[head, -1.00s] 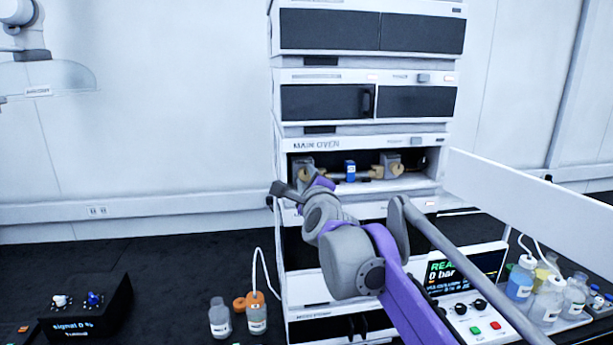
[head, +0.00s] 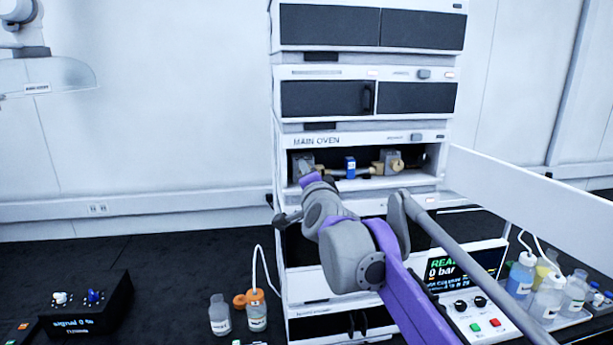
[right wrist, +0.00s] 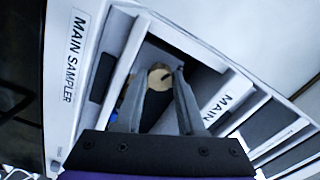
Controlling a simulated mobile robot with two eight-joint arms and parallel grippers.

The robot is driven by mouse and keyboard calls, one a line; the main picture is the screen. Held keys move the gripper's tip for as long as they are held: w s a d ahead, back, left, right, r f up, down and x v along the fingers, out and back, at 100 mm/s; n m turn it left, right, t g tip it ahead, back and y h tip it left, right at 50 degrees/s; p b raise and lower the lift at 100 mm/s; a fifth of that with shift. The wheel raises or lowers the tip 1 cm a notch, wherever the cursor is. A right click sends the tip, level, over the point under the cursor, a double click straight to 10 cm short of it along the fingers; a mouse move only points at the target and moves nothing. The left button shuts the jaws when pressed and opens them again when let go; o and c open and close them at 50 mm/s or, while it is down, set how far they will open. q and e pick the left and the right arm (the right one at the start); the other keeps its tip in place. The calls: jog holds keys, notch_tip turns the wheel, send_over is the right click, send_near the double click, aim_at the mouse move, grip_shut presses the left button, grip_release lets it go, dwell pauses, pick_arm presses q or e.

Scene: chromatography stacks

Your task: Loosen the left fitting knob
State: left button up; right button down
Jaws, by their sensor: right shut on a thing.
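The main oven (head: 345,139) is open in the middle of the stack. Inside it, the left fitting block (head: 302,158) stands at the left and the right fitting knob (head: 398,165) shows at the right. My right gripper (right wrist: 160,78) reaches into the left side of the oven. In the right wrist view its fingers are shut on the left fitting knob (right wrist: 159,76), a round tan knob with a dark slot-like mark. In the head view my wrist hides this knob and the fingertips. My left gripper is not in view.
A blue-labelled part (head: 350,167) sits mid-oven on a thin horizontal tube, right of my gripper. The oven's side walls and shelf closely surround the gripper. Bottles (head: 257,312) stand at the stack's lower left, and a white tray of bottles (head: 566,322) stands at right.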

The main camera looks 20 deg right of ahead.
jog(key=n+b, duration=0.1)
jog(key=n, duration=0.3)
jog(key=shift+n+b, duration=0.55)
jog(key=shift+n, duration=2.25)
jog(key=c, duration=0.8)
grip_release()
jog(key=shift+s, duration=0.1)
jog(key=b+v, duration=0.1)
jog(key=v, duration=0.9)
jog(key=shift+s, duration=0.3)
